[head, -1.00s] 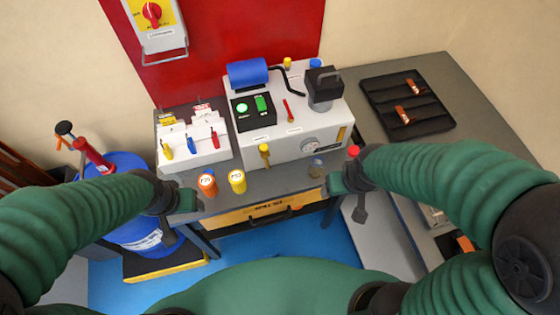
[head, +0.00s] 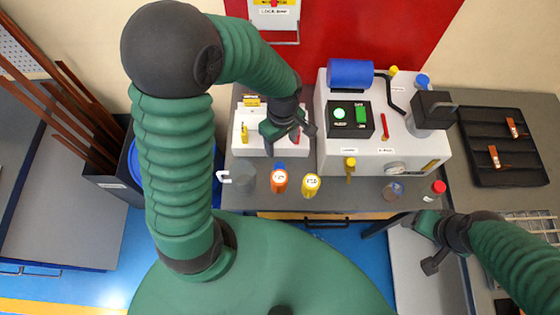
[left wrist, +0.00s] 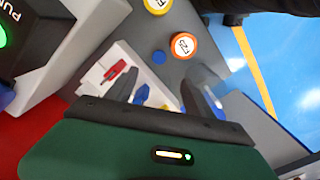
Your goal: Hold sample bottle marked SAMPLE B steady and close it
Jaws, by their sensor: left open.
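No marking SAMPLE B can be read on any vessel. A small clear bottle with a red cap (head: 438,187) stands at the right front of the bench. My right gripper (head: 426,222) is close in front of it; whether its fingers touch or hold the bottle I cannot tell. A small clear jar (head: 395,190) with brownish contents stands to its left. My left gripper (head: 287,140) is open over the white rack (head: 240,151). In the left wrist view its two dark fingers (left wrist: 165,85) are spread, with no held object visible between them.
An orange-topped container (head: 279,182), with a blue round piece behind it, and a yellow-topped one (head: 311,184) stand at the bench front. A grey cup (head: 243,178) stands left. The grey machine (head: 365,140) fills the middle; a black tray (head: 480,165) lies right.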

